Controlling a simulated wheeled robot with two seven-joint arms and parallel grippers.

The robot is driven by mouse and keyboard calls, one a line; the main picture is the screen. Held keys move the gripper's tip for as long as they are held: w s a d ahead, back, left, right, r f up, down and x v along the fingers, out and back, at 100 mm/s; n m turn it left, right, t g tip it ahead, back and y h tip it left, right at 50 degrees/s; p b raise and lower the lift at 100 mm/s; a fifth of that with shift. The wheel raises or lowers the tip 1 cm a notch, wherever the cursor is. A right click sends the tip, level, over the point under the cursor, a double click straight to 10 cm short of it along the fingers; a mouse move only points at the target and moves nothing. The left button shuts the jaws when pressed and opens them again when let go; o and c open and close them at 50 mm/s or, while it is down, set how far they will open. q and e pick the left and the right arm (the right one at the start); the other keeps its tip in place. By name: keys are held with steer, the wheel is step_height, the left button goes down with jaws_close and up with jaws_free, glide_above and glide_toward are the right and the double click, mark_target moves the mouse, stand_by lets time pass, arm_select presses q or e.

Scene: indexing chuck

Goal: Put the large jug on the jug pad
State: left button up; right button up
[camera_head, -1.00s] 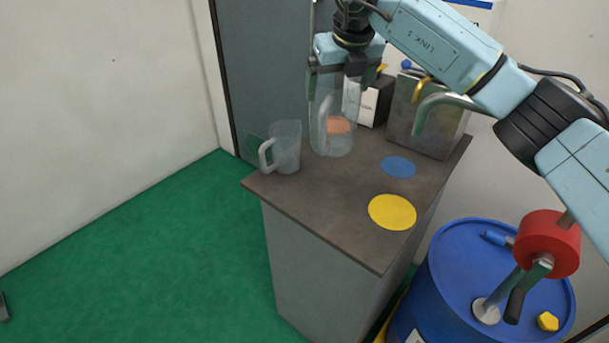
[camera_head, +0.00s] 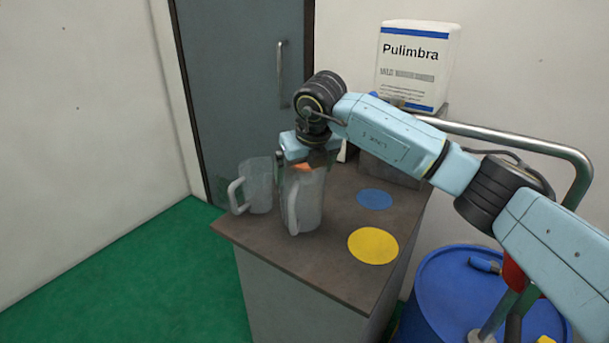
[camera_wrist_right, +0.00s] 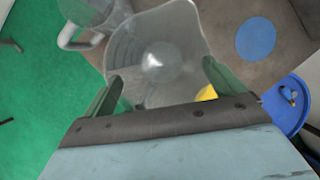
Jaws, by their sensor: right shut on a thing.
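The large clear jug (camera_head: 308,205) is upright over the left part of the counter, handle toward the front. My right gripper (camera_head: 305,160) is shut on its upper part; in the right wrist view the jug (camera_wrist_right: 155,55) lies between the two fingers (camera_wrist_right: 160,85). I cannot tell whether its base touches the counter. A yellow disc (camera_head: 373,246) and a blue disc (camera_head: 375,199) lie flat and bare to the right; which is the jug pad is not marked. An orange patch shows at the jug's top. My left gripper is not in view.
A smaller clear jug (camera_head: 259,187) stands close on the left, near the counter's (camera_head: 330,272) left edge. A metal box stands at the back right, partly behind my arm. A blue drum (camera_head: 445,295) stands right of the counter. A white Pulimbra container (camera_head: 418,65) is behind.

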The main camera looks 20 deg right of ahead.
steer(key=shift+f, duration=0.65)
steer(key=shift+f, duration=0.15)
steer(key=o, duration=0.9)
steer(key=shift+o, duration=0.2)
